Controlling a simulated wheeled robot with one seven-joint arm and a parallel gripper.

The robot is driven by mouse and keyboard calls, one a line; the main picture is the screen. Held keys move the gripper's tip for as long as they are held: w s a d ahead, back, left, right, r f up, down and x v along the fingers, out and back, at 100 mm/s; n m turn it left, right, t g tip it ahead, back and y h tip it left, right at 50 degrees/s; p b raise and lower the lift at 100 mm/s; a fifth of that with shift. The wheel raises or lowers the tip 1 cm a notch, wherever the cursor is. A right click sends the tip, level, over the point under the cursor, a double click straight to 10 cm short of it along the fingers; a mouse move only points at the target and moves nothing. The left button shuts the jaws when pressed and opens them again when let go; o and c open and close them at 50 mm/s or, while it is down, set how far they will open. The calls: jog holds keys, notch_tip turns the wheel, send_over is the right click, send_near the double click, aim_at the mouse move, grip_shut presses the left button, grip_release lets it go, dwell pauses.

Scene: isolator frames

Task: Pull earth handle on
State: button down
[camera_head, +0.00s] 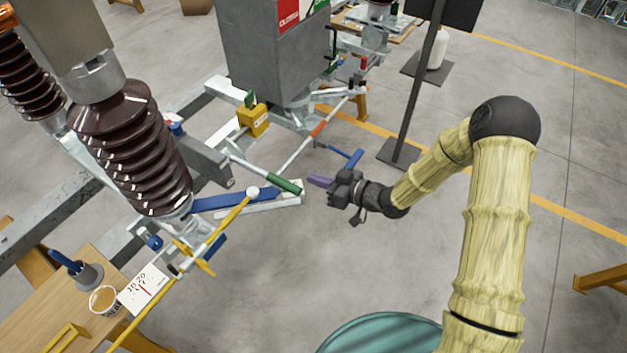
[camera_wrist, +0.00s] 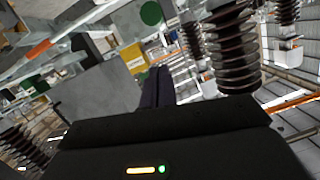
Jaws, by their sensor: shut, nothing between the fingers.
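A rod with a green grip (camera_head: 285,185) runs from the grey frame toward my gripper in the head view. It looks like the earth handle, but no label on it can be read. My gripper (camera_head: 312,180) is just to the right of the green end, its purple fingers shut and empty. A small gap seems to lie between them; touching cannot be ruled out. In the wrist view my shut fingers (camera_wrist: 156,72) point up the picture. A round green end (camera_wrist: 151,13) shows above them, seemingly apart from them.
A blue lever (camera_head: 235,200) and a yellow rod (camera_head: 228,217) lie left of the gripper. Ribbed brown insulators (camera_head: 130,150) stand at left. A yellow box (camera_head: 253,120) sits on the frame. A dark post (camera_head: 420,85) stands behind my arm. Floor below the gripper is clear.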

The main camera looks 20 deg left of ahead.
jog(key=f+b+v, duration=0.1)
jog(key=b+v, duration=0.1)
jog(key=v, duration=0.6)
jog(key=shift+s+d, duration=0.25)
jog(key=shift+d, duration=0.3)
jog(key=shift+w+d+f, duration=0.1)
jog(key=shift+w, duration=0.05)
